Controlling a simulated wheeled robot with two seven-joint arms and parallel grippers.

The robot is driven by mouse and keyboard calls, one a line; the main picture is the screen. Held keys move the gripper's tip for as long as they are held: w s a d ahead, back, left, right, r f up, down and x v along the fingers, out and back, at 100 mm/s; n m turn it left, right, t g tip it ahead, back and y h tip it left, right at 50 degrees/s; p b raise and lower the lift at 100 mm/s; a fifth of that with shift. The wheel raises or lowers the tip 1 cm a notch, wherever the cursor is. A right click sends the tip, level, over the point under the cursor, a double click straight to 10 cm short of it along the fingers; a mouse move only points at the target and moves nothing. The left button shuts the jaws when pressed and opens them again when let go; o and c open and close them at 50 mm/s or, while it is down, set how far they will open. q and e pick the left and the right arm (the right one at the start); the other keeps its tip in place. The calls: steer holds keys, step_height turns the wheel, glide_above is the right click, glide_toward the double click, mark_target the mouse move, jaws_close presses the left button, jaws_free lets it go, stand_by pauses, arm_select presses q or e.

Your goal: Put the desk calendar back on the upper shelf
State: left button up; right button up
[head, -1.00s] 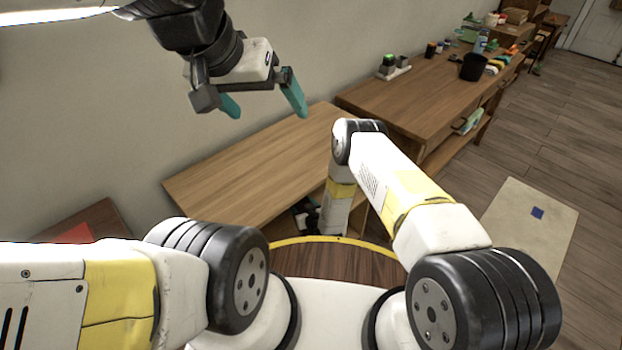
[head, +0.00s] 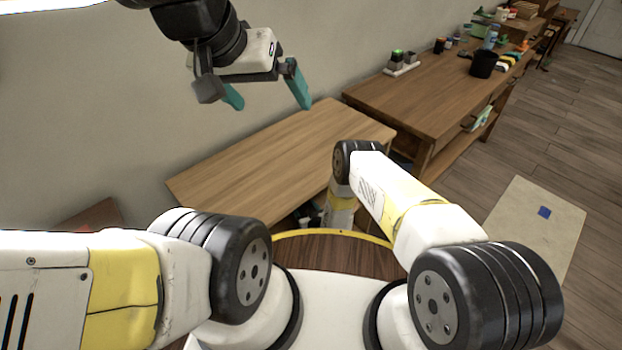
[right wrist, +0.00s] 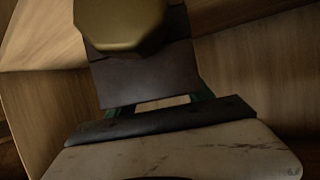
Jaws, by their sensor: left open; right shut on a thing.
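My right gripper (right wrist: 158,108) shows in the right wrist view, its green fingers mostly hidden. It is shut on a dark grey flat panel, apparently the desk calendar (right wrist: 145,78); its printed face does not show. In the head view my right arm reaches down at the front of the low wooden unit (head: 270,160), and its gripper is hidden there. Which shelf is the upper one cannot be told. My left gripper (head: 268,97) is open and empty in the air above the unit, near the wall.
A gold, many-sided object (right wrist: 120,22) is close beyond the panel, between wooden boards (right wrist: 245,65). In the head view, the unit's top is bare. A beige mat (head: 530,235) lies on the floor.

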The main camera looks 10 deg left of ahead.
steer(key=shift+f, duration=0.7)
stand_by(0.4)
steer(key=o, duration=1.8)
steer(key=shift+o, duration=0.2)
